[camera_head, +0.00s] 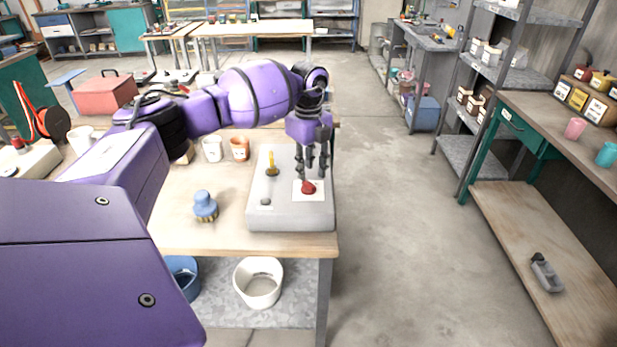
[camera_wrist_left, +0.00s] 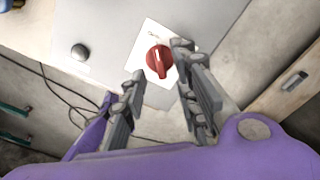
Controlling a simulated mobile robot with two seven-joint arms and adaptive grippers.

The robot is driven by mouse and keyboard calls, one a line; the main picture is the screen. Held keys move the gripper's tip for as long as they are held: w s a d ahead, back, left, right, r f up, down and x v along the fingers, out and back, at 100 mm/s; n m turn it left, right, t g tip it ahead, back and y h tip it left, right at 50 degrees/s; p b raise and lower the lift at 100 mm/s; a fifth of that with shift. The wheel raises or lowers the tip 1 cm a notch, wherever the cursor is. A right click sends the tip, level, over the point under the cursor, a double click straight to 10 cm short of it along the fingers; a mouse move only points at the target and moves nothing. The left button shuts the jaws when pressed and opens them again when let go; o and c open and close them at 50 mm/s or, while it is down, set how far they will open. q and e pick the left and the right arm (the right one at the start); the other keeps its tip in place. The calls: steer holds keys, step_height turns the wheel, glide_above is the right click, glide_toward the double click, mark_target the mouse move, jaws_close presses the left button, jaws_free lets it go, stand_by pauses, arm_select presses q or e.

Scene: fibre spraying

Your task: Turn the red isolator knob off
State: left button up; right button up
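The red isolator knob (camera_head: 308,187) sits on a white plate on the grey control box (camera_head: 290,217), which lies on the wooden table. In the left wrist view the knob (camera_wrist_left: 159,60) shows a pale pointer line along its ridge. My left gripper (camera_head: 313,172) points down just above the knob. In the left wrist view its two fingers (camera_wrist_left: 158,80) are apart, with the knob between and beyond their tips. I cannot tell whether either finger touches it. My right gripper is in neither view.
A yellow lever (camera_head: 271,165) and a grey button (camera_head: 265,202) are on the same box. Two cups (camera_head: 240,149) stand behind. A white bucket (camera_head: 258,283) is on the shelf below. Floor to the right is clear.

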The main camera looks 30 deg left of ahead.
mark_target(309, 182)
arm_select(q)
step_height(309, 182, up, 8)
stand_by(0.7)
